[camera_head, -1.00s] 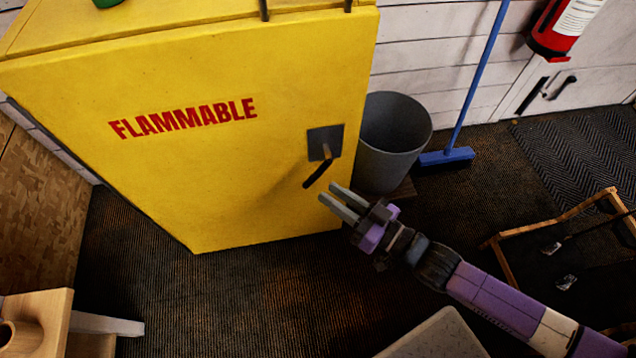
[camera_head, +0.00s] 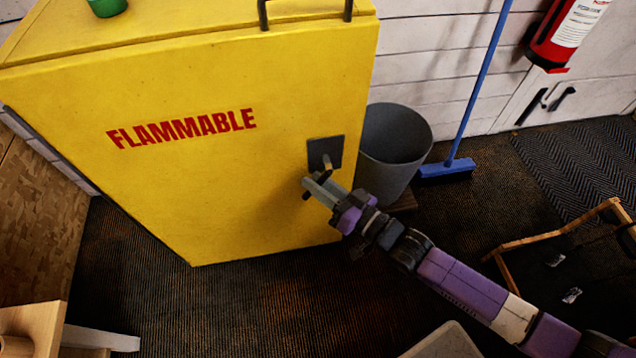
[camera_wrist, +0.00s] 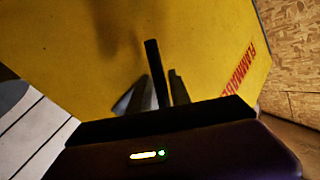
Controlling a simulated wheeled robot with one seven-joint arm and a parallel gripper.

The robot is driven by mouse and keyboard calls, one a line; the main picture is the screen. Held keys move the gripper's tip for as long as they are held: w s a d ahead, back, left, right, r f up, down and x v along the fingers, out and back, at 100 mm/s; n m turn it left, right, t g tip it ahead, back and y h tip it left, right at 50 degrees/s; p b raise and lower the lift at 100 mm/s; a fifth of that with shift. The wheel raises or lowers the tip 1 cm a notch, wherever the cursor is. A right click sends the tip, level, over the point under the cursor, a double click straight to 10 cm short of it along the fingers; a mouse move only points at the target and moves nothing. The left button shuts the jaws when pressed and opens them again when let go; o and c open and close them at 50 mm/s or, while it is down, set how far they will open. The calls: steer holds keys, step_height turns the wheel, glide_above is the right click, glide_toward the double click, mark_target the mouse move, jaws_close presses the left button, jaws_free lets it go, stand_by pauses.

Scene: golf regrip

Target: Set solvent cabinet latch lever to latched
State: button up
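The yellow solvent cabinet (camera_head: 230,185) stands at left with its door shut and red FLAMMABLE lettering on it. Its latch lever (camera_head: 326,163) sticks out of a dark square plate (camera_head: 325,152) near the door's right edge. The lever's dark handle slants down and left; my fingers hide part of it. My gripper (camera_head: 312,188) is at the handle, fingers on either side of it. In the wrist view the black handle (camera_wrist: 155,65) rises between my two grey fingertips (camera_wrist: 154,92), which look apart, with a gap on the right. I cannot tell whether a finger touches it.
A grey bin (camera_head: 393,150) stands right of the cabinet, close to my gripper. A fire extinguisher (camera_head: 565,35) hangs at upper right. A wooden-framed item (camera_head: 560,250) lies at right. The floor before the cabinet is clear.

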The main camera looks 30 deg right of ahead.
jaws_close()
stand_by(1.4)
